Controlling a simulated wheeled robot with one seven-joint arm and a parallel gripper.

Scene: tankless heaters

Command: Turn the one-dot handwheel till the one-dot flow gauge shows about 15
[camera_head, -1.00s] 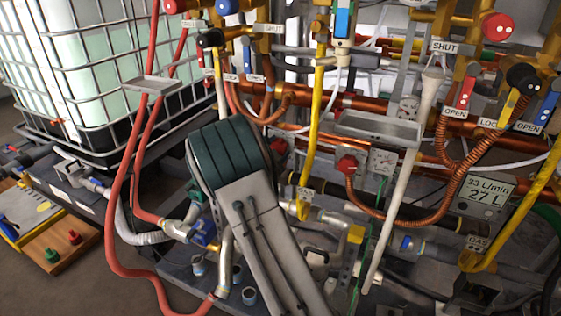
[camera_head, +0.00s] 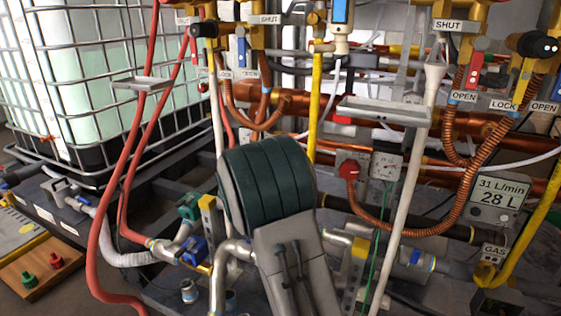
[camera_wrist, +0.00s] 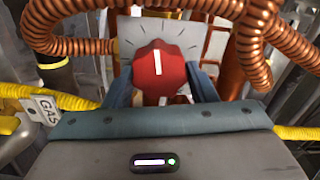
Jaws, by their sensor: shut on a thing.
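A red knob (camera_wrist: 160,72) with a white pointer line sits on a grey plate with tick marks in the wrist view. The line points almost straight up. The blue-grey fingers of my gripper (camera_wrist: 161,92) are on either side of the knob and shut on it. No dot shows on it, so I cannot tell whether it is the one-dot handwheel.
A black dotted handwheel (camera_head: 540,46) is at upper right. Copper and yellow hoses crowd around. A caged white tank (camera_head: 60,140) stands at left. A GAS tag (camera_wrist: 47,109) hangs beside my gripper.

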